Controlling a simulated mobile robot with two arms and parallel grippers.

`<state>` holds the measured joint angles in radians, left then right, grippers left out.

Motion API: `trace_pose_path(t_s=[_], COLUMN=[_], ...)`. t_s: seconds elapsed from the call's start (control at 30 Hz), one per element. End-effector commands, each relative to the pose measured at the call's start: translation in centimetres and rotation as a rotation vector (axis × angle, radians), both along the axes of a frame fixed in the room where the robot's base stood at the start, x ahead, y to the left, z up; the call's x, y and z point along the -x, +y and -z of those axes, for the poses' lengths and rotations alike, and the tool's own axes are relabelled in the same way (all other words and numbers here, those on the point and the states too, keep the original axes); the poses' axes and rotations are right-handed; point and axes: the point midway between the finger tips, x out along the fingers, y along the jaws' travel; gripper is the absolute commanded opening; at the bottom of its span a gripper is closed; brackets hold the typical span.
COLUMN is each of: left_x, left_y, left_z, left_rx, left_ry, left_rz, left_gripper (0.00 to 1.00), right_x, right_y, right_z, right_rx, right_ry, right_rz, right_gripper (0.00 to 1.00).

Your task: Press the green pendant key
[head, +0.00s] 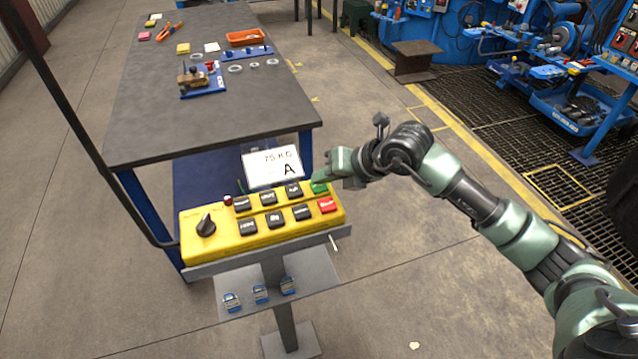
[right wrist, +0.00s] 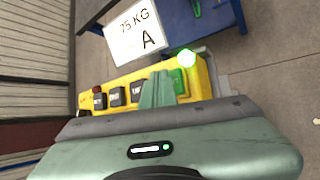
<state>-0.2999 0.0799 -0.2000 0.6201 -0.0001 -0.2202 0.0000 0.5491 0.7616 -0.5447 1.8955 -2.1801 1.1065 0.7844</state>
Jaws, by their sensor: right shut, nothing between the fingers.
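The yellow pendant (head: 262,243) lies tilted on a grey stand, with a black rotary knob at its left and two rows of keys. The green key (head: 319,188) is at the far right end of the upper row, above a red key (head: 327,205). My right gripper (head: 322,176) is shut and empty, its fingertips right at the green key. In the right wrist view the shut fingers (right wrist: 158,90) partly cover the keys, with green key surface (right wrist: 181,84) beside them. I cannot tell whether they touch it. My left gripper is not in view.
A white card (head: 272,167) reading "75 KG A" stands just behind the pendant. A glowing green lamp (right wrist: 186,57) shows at the pendant's edge. Several blue padlocks (head: 261,293) lie on the lower shelf. A dark-topped workbench (head: 225,120) stands behind.

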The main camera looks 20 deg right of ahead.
Motion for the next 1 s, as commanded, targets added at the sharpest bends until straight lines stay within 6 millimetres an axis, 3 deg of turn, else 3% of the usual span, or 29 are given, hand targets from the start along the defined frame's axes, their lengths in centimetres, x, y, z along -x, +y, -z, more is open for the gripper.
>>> trace_pose_path(t_s=[1.0], left_x=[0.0], left_y=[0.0], left_z=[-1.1], left_rx=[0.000], left_ry=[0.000], left_rz=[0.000], left_gripper=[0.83], right_x=[0.0], right_y=[0.0], right_z=[-1.8], right_rx=[0.001], right_ry=[0.001], right_rz=[0.000], right_gripper=[0.00])
